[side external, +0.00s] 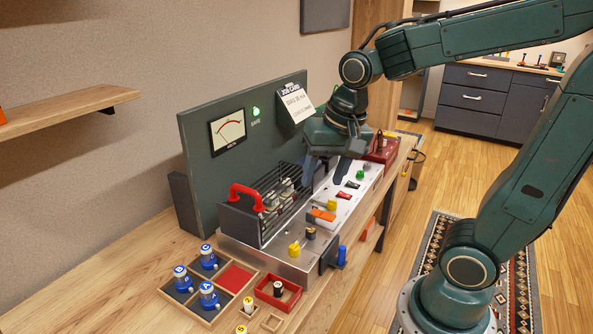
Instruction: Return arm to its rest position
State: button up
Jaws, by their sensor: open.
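My gripper (327,172) is in the side external view, pointing down over the far part of the grey metal console (268,258). Its dark fingers are apart, and I see nothing between them. My arm arches in from the right, bent at the elbow above the console. A dark wire cage (240,222) with a red handle (247,193) stands on the console, left of my gripper. The gripper hides part of the console top behind it. I cannot tell whether the fingertips touch anything.
A green panel (195,135) with a meter (228,131) and a paper card (295,102) rises behind the console. A partitioned wooden tray (222,313) holds blue-based pieces at the front. A red box (381,150) stands at the far end. A wall shelf (60,112) juts out at left.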

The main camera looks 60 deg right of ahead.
jog(key=s+a+r+n+t, duration=0.2)
jog(key=s+n, duration=0.6)
jog(key=s, duration=0.1)
jog(key=shift+r+t, duration=0.3)
jog(key=shift+r, duration=0.05)
dwell(0.8)
